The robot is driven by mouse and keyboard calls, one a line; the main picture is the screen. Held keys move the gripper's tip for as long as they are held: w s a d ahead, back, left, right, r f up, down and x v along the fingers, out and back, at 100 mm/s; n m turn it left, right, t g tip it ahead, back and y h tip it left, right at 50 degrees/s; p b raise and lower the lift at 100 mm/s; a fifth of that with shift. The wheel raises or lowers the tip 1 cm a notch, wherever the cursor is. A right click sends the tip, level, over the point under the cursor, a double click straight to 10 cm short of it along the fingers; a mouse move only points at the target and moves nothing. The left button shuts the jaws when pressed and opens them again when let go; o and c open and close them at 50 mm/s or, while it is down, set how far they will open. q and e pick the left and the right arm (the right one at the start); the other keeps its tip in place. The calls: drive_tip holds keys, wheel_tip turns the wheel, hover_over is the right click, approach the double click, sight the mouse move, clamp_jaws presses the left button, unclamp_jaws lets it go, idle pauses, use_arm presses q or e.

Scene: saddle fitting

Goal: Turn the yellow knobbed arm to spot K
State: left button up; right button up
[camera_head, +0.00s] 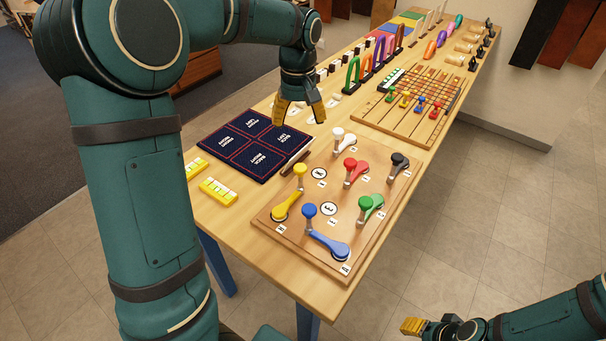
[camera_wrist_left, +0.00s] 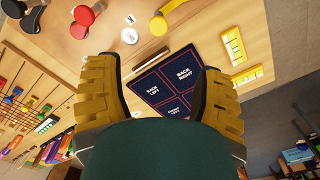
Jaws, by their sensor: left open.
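The yellow knobbed arm (camera_head: 289,203) is on the wooden board at the left. Its upright knob (camera_head: 300,170) is at the far end, and its round base is near the board's left edge. In the left wrist view, its yellow knob (camera_wrist_left: 158,25) shows at the top. My left gripper (camera_head: 298,110) is open and empty, beyond the yellow arm and above the table; its two fingers (camera_wrist_left: 155,85) are spread wide in the wrist view. Small letter tags lie round the board; I cannot read surely which is K. My right gripper (camera_head: 412,326) is low at the right, away from the table.
Blue (camera_head: 328,244), green (camera_head: 371,206), red (camera_head: 356,170), white (camera_head: 343,140) and black (camera_head: 397,166) knobbed arms share the board (camera_head: 296,246). A dark mat (camera_head: 252,143) lies beside the board. A wooden grid board (camera_head: 398,122) stands beyond.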

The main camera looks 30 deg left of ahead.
sight(301, 167)
use_arm(q)
drive_tip(key=f+b, duration=0.1)
drive_tip(key=f, duration=0.6)
drive_tip(key=f+b, duration=0.2)
drive_tip(key=f, duration=0.6)
drive_tip(key=shift+w+f, duration=0.2)
drive_tip(key=shift+f, duration=0.1)
use_arm(e)
drive_tip(key=f, duration=0.4)
drive_tip(key=shift+s+a+f, duration=0.15)
drive_tip(key=shift+s+f, duration=0.1)
drive_tip(key=shift+s, duration=0.15)
use_arm(q)
clamp_jaws()
drive_tip(key=shift+d, duration=0.1)
